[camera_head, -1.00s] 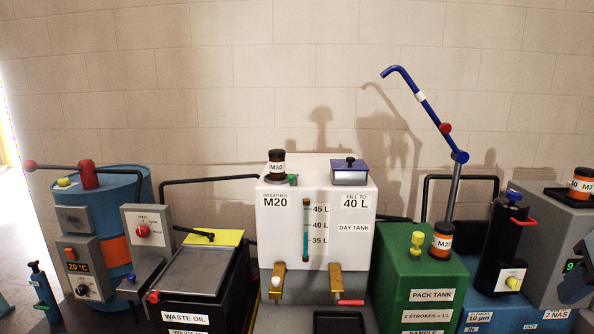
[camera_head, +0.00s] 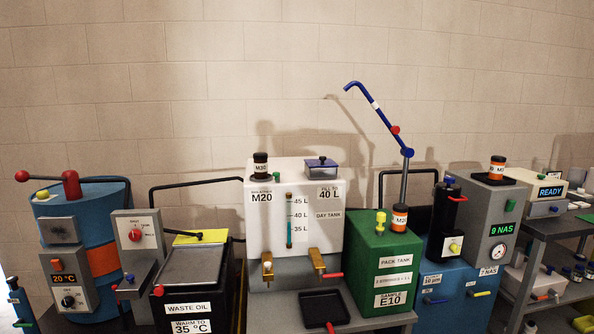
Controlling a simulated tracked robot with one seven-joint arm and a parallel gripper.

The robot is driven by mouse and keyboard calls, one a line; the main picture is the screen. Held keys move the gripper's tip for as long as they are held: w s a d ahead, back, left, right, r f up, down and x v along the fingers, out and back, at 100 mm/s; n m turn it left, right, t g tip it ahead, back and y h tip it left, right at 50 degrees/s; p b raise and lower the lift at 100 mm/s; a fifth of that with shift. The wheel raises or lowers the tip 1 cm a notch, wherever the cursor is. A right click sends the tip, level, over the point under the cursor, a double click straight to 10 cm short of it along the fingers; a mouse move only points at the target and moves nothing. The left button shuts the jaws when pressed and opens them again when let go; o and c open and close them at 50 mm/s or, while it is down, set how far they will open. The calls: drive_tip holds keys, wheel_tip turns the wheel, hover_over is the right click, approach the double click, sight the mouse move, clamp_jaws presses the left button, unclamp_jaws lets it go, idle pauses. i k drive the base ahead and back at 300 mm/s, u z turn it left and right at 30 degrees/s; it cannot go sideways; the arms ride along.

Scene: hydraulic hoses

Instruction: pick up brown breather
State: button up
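A dark brown breather (camera_head: 260,165) with a black cap and a white label reading M30 stands upright on the top left of the white day tank (camera_head: 266,226). An orange breather (camera_head: 399,217) with a black cap stands on the green pack tank (camera_head: 362,262). Another orange breather (camera_head: 497,167) stands on the grey unit at the right. My gripper is not in view.
A black tray (camera_head: 324,308) sits in front of the day tank. The waste oil box (camera_head: 195,272) and blue drum (camera_head: 82,225) are at left. A shelf table (camera_head: 562,226) is at right.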

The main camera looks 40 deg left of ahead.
sight(261, 158)
drive_tip(key=u, duration=0.3)
drive_tip(key=i, duration=0.5)
drive_tip(key=u, duration=0.8)
drive_tip(key=i, duration=0.8)
drive_tip(key=u, duration=1.05)
drive_tip(key=i, duration=0.7)
drive_tip(key=u, duration=0.45)
drive_tip(key=k, duration=0.8)
drive_tip(key=u, duration=0.2)
drive_tip(key=i, duration=0.8)
drive_tip(key=z, duration=0.1)
